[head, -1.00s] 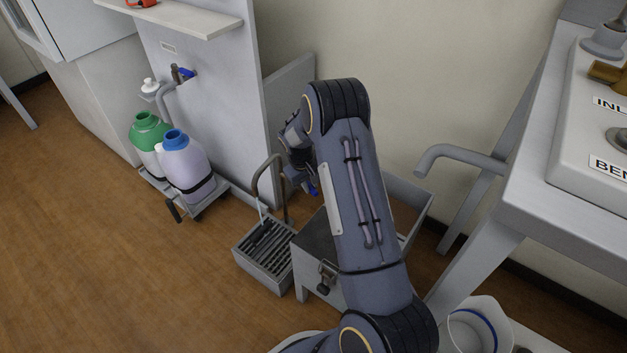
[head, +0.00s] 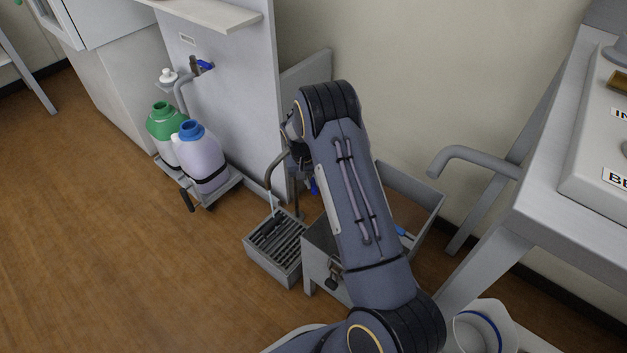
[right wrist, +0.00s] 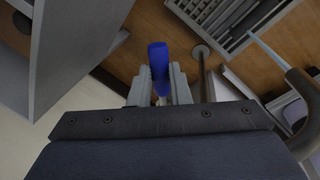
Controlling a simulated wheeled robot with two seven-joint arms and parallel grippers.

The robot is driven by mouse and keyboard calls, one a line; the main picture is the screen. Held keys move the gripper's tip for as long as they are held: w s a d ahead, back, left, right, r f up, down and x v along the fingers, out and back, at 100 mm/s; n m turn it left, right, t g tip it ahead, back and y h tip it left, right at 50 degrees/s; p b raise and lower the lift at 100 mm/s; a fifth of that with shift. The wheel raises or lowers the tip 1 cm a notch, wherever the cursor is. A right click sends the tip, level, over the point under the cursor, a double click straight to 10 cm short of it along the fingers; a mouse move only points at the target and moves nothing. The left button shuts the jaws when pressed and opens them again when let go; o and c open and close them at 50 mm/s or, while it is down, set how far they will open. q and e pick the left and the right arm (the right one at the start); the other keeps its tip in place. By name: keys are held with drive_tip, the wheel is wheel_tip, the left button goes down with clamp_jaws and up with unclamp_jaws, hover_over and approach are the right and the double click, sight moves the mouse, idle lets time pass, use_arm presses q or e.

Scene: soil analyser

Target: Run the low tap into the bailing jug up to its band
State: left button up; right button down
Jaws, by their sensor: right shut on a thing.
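The low tap shows in the head view as a bent grey spout (head: 271,172) on a post, over a slotted floor drain (head: 259,257). A thin pale stream (head: 272,204) falls from the spout to the drain; it also shows in the right wrist view (right wrist: 268,52). My right gripper (right wrist: 158,85) is shut on the tap's blue lever (right wrist: 159,60). In the head view my arm hides most of this grip. A white jug (head: 500,338) with a blue band stands at the lower right, away from the spout and partly cut off. My left gripper is not in view.
A grey stand (head: 318,262) and an open bin (head: 422,200) stand beside the drain. Bottles with green (head: 164,108) and blue caps (head: 194,131) sit on a low trolley at left. A bench (head: 545,205) is at right. The wooden floor at front left is clear.

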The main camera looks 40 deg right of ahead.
drive_tip(key=c, duration=1.3)
unclamp_jaws()
drive_tip(key=shift+c, duration=0.2)
wheel_tip(320, 180, up, 8)
drive_tip(key=a+p, duration=0.1)
drive_tip(key=p, duration=0.2)
drive_tip(key=shift+w+a+f, duration=0.15)
drive_tip(key=shift+w, duration=0.25)
